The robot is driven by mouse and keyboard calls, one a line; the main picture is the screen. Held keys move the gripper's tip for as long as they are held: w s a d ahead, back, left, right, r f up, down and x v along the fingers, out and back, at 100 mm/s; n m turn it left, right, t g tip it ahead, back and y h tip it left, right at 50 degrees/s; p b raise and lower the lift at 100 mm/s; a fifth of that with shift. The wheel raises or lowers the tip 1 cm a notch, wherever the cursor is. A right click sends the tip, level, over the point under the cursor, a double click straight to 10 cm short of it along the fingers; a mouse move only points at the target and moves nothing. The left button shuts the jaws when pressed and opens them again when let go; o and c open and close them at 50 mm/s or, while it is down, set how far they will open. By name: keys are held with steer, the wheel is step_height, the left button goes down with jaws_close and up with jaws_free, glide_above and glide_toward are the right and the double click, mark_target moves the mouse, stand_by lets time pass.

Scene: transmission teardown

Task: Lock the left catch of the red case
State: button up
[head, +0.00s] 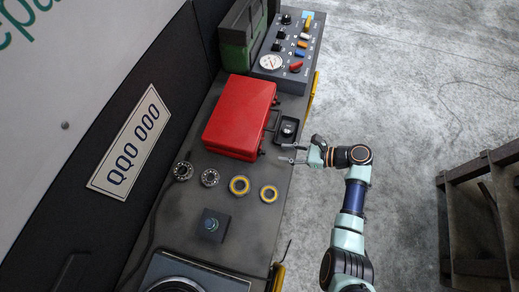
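The red case (240,114) lies closed on the dark bench, its handle side facing right towards my arm. A dark handle shows along that right side. The left catch is too small to make out, so I cannot tell whether it is locked. My gripper (284,153) is just right of the case's lower right corner, near the bench's right edge. Its two fingers are spread apart, point left towards the case, and hold nothing that I can see. A small gap appears between the fingertips and the case.
A small black box (287,129) sits close above my gripper. A control panel (286,52) and a green case (243,35) stand at the bench's far end. Several bearing rings (239,186) and a dark block (214,225) lie below the case.

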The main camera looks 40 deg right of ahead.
mark_target(265, 152)
steer(key=shift+w+a, duration=0.3)
steer(key=shift+w, duration=0.3)
steer(key=shift+s+d+f+b, duration=0.1)
steer(key=shift+f+b, duration=0.15)
steer(key=shift+b, duration=0.05)
steer(key=b+x, duration=0.3)
steer(key=x, duration=0.3)
steer(key=shift+f, duration=0.15)
jaws_close()
